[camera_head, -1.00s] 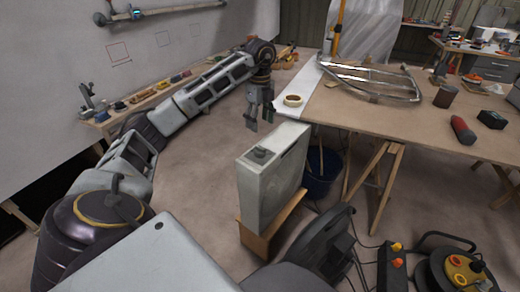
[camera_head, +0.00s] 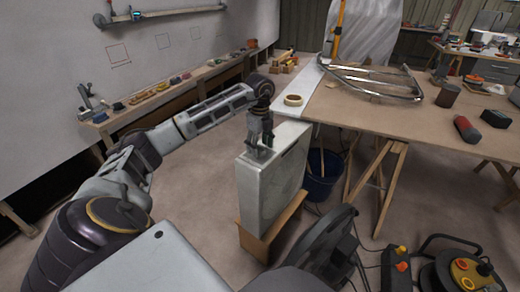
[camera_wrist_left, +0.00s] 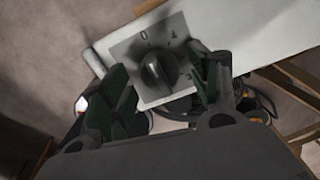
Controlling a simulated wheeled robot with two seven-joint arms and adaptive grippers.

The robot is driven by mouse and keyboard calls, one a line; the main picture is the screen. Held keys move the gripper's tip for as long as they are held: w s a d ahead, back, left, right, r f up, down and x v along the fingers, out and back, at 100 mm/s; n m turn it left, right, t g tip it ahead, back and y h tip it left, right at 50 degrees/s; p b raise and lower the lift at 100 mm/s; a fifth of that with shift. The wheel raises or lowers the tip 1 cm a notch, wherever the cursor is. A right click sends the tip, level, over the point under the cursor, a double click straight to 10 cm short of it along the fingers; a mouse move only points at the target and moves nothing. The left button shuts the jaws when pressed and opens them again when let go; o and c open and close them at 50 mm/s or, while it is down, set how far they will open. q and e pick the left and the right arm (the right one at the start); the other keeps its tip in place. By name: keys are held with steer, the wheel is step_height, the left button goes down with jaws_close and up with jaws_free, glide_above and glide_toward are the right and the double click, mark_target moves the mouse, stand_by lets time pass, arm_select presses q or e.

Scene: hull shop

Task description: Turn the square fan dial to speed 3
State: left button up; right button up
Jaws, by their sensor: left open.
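The square fan (camera_head: 262,195) is a pale upright box on a small wooden stand. Its control plate with the dial is on top, mostly covered by my gripper in the head view. In the left wrist view the black round dial (camera_wrist_left: 158,70) sits on a grey plate (camera_wrist_left: 124,48). A "0" and another mark, too blurred to read surely, show at its upper side. My left gripper (camera_head: 262,148) points down over the fan's top. It is open, with one dark green finger on each side of the dial; I cannot tell whether they touch it. My right gripper is not in view.
A cable reel (camera_head: 462,268) lies at lower right. Floor left of the fan is clear.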

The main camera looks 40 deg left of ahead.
arm_select(q)
steer(key=shift+f, duration=0.45)
steer(key=shift+c, duration=0.5)
steer(key=c, duration=0.9)
